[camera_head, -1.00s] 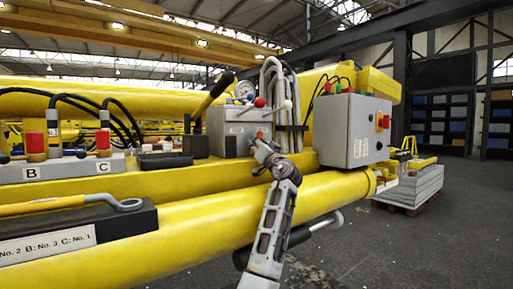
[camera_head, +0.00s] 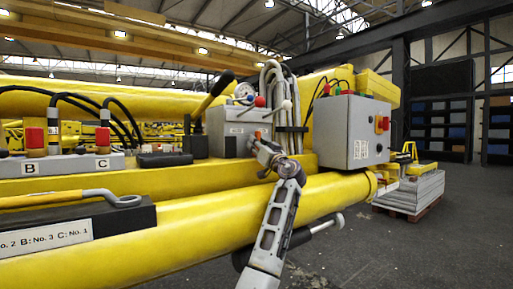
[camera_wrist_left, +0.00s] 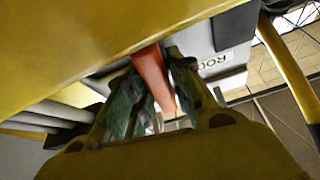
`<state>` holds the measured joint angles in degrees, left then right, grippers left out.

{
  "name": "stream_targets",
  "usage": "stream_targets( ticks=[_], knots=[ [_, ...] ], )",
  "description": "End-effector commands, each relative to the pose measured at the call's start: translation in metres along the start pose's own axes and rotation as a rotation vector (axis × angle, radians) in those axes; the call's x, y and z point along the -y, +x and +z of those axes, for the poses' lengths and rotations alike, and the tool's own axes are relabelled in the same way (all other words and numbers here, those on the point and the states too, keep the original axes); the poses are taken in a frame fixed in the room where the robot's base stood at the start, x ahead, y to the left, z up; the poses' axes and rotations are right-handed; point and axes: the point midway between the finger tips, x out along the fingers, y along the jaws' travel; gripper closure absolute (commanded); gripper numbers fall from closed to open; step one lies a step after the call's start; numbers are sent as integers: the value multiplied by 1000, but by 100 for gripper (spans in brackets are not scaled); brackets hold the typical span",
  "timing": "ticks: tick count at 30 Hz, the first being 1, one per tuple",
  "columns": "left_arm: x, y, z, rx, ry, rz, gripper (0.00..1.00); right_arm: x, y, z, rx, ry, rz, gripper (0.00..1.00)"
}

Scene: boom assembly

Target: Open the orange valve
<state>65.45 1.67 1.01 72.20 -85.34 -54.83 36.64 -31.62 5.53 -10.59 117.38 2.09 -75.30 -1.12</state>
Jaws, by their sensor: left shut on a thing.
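The orange valve shows as an orange handle (camera_wrist_left: 153,78) in the left wrist view, and as a small orange tip (camera_head: 258,135) in the head view, at the lower front of a grey box (camera_head: 226,131). My left gripper (camera_head: 264,143) reaches up to it from below, in front of the yellow boom. In the left wrist view the fingers of my left gripper (camera_wrist_left: 156,100) lie on both sides of the orange handle and are shut on it. The base of the valve is hidden behind the yellow beam. My right gripper is not in view.
A grey control cabinet (camera_head: 353,132) with a red knob stands right of the valve. A black lever (camera_head: 214,94) and a red ball knob (camera_head: 260,101) rise above the grey box. A yellow tube (camera_head: 190,231) runs below. Open floor lies at the right.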

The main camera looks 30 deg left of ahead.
Motion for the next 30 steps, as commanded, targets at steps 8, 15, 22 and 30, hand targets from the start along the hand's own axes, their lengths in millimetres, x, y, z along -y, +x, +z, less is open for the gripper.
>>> stream_targets(
  ticks=[8,15,22,30],
  knots=[
    [-1,-1,3,3,-81,-35,100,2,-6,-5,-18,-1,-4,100],
    [-1,-1,2,3,-138,-57,100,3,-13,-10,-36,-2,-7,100],
    [-1,-1,2,4,-158,-66,100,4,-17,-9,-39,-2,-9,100],
    [-1,0,2,4,-159,-66,100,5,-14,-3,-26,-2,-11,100]
  ],
)
